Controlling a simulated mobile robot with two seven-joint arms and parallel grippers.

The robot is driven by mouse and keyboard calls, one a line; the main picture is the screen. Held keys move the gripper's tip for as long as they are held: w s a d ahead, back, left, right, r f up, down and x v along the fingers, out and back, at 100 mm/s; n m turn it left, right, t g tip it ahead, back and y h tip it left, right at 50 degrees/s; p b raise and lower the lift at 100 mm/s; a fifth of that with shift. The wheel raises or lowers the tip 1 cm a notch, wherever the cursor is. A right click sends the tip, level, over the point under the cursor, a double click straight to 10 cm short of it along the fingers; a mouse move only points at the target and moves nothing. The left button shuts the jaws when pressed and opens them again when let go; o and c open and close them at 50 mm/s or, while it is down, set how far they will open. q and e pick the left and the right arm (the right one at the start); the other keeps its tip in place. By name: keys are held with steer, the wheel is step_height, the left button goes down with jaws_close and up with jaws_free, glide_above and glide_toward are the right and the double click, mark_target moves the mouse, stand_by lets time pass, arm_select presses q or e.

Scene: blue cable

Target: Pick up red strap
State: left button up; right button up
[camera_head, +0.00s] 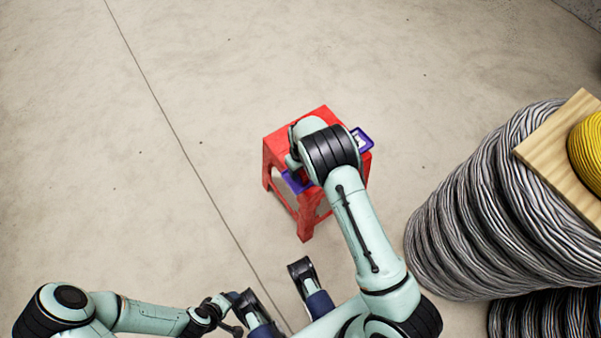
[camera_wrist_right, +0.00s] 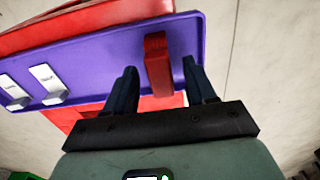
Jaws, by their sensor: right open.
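My right gripper (camera_wrist_right: 160,72) is open, with one dark finger on each side of the strap and visible gaps between. In the head view my right wrist covers the middle of the tray (camera_head: 364,137), and the strap cannot be made out there. My left arm's end (camera_head: 222,308) is low at the bottom left, far from the tray; its finger state is unclear.
The tray rests on a red stool (camera_head: 306,222). Two white pieces (camera_wrist_right: 47,82) lie on the tray's left part. A tall stack of grey cable coils (camera_head: 470,210) stands at right, topped by a wooden board (camera_head: 552,150) with a yellow coil (camera_head: 588,155). Floor left of the stool is clear.

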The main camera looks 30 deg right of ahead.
steer(key=shift+f, duration=0.95)
steer(key=c, duration=1)
steer(key=shift+r, duration=0.15)
